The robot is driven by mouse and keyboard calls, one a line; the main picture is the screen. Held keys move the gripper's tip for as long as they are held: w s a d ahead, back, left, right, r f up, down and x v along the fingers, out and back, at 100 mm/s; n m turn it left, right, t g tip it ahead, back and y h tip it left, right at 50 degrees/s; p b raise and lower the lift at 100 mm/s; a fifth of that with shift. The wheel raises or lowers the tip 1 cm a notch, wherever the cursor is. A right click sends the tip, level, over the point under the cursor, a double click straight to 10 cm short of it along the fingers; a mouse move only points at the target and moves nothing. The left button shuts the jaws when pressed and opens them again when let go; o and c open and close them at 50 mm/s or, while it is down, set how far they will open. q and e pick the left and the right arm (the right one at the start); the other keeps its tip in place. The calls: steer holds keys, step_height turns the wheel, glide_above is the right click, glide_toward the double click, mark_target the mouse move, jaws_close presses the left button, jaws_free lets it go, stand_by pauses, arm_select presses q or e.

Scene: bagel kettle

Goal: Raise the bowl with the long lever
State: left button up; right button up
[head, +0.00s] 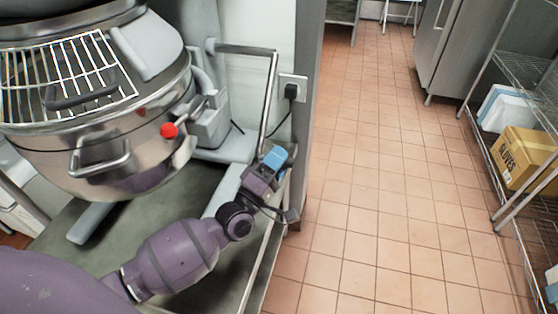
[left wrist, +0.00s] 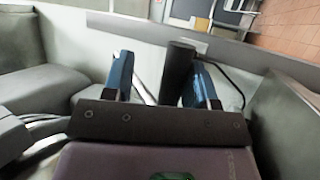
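The steel mixer bowl (head: 150,165) hangs on the mixer at the left of the head view, with a wire guard over it. The long lever (head: 271,95) runs out from the mixer's side and bends down along the wall. My left gripper (head: 275,158) is at its lower end. In the left wrist view the two blue fingers of my left gripper (left wrist: 160,80) stand apart. A dark upright bar, seemingly the lever's end (left wrist: 178,72), is between them, close to the right finger, with a gap to the left one. My right gripper is out of view.
A wall outlet with a black plug (head: 292,91) is just right of the lever. Open tiled floor (head: 385,170) lies to the right, with a wire shelf and a yellow box (head: 527,155) beyond.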

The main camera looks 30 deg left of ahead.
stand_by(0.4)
arm_select(q)
steer(key=s+a+f+p, duration=0.1)
steer(key=s+a+p, duration=0.1)
steer(key=s, duration=1.2)
steer(key=shift+s+f, duration=0.2)
steer(key=shift+s, duration=0.1)
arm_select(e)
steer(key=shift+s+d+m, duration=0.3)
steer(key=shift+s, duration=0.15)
arm_select(q)
steer(key=shift+a, duration=0.1)
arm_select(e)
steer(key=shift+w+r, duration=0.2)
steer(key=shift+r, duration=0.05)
